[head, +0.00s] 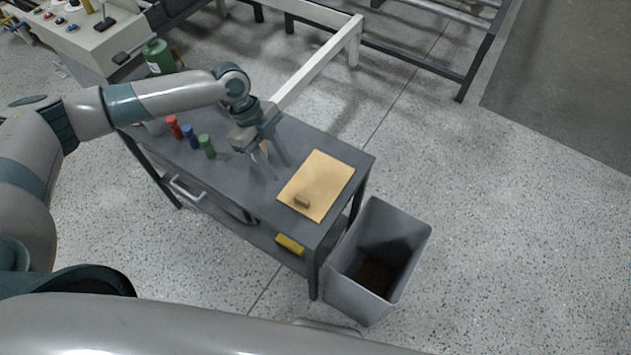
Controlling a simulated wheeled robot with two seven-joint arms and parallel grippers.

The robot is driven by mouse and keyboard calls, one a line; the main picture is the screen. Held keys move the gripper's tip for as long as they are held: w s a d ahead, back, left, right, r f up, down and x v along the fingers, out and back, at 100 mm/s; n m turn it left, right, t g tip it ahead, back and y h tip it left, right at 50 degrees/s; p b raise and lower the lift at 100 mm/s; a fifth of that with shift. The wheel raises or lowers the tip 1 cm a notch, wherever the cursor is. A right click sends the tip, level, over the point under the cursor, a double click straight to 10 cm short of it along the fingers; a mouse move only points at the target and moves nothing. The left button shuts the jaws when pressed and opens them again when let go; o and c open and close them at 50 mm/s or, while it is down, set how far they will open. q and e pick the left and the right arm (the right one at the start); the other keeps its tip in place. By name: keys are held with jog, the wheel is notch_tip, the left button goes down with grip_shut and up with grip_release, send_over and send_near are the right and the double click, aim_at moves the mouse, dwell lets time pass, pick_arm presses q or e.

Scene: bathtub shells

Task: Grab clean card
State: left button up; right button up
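My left gripper (271,168) is over the dark grey workbench (240,180), pointing down, left of the tan sheet. Its two fingers are apart. A small tan piece (264,147) shows between or behind the fingers, partly hidden; I cannot tell if it is a card or touches them. A flat tan rectangular sheet (322,180) lies on the bench's right end, with a small brown block (302,201) on its near part. I cannot tell which of these, if any, is the clean card. My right gripper is not in view.
Red (173,126), blue (190,136) and green (207,146) cylinders stand on the bench's left part. A yellow item (290,244) lies on the lower shelf. A grey open bin (346,290) stands against the bench's right end. The floor to the right is clear.

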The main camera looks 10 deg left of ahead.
aim_at(296, 196)
pick_arm(q)
jog(key=p+x, duration=0.1)
jog(key=x, duration=0.3)
jog(key=shift+d, duration=0.1)
jog(key=shift+s+d+f, duration=0.1)
jog(key=shift+d+f, duration=0.05)
jog(key=shift+f, duration=0.4)
jog(key=shift+s+d+f+p, duration=0.4)
jog(key=shift+d+p, duration=0.1)
jog(key=shift+p, duration=0.5)
jog(key=p+x, duration=0.1)
jog(key=x, duration=0.2)
jog(key=shift+d+r, duration=0.1)
jog(key=shift+d, duration=0.05)
jog(key=shift+d+f+p, duration=0.1)
jog(key=shift+f+p, duration=0.2)
jog(key=shift+f, duration=0.2)
jog(key=shift+s, duration=0.1)
grip_shut()
